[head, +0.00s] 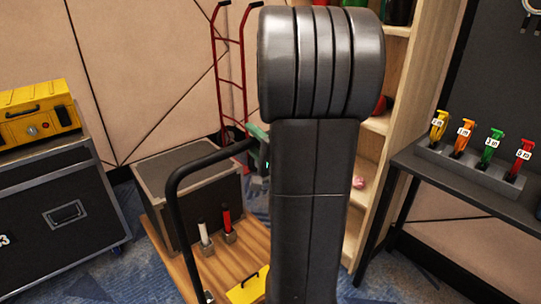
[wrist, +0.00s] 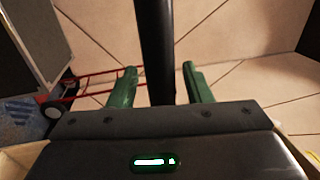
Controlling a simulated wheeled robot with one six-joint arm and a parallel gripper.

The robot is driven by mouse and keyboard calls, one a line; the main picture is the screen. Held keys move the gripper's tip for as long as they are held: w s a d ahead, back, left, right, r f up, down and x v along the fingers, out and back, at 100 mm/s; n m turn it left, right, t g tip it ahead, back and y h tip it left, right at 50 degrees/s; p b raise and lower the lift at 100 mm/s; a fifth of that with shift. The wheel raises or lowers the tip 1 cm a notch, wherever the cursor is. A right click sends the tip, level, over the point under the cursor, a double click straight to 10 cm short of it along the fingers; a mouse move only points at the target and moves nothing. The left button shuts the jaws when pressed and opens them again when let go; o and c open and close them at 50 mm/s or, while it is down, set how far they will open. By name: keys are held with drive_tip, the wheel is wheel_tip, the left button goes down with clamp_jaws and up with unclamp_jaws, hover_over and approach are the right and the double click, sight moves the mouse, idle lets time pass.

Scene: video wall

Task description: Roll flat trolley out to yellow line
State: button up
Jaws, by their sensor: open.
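The flat trolley has a wooden deck (head: 205,272) and a black tubular push handle (head: 176,205), low in the middle of the head view. My gripper (head: 262,150) is at the upper bar of the handle, partly hidden behind my arm. In the wrist view, the green fingers of my gripper (wrist: 159,75) are open. The black handle bar (wrist: 154,45) runs between them with gaps on both sides. I do not see a yellow line on the floor in either view.
A grey-topped case (head: 188,168) stands at the deck's far side; posts and a yellow item (head: 248,287) are near the front. A red hand truck (head: 232,85) is behind. A black flight case (head: 55,190) is left; a wooden shelf (head: 385,150) and dark table (head: 450,180) are right.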

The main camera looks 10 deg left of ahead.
drive_tip(key=v, duration=1.3)
drive_tip(key=shift+p, duration=0.3)
drive_tip(key=shift+w+a, duration=0.1)
drive_tip(key=shift+a, duration=0.15)
drive_tip(key=shift+b+x, duration=0.35)
drive_tip(key=shift+x, duration=6.3)
drive_tip(key=shift+d, duration=0.2)
drive_tip(key=shift+v, duration=6.6)
drive_tip(key=x, duration=1.5)
drive_tip(key=shift+w+a, duration=0.25)
drive_tip(key=shift+a, duration=0.1)
drive_tip(key=shift+f, duration=0.1)
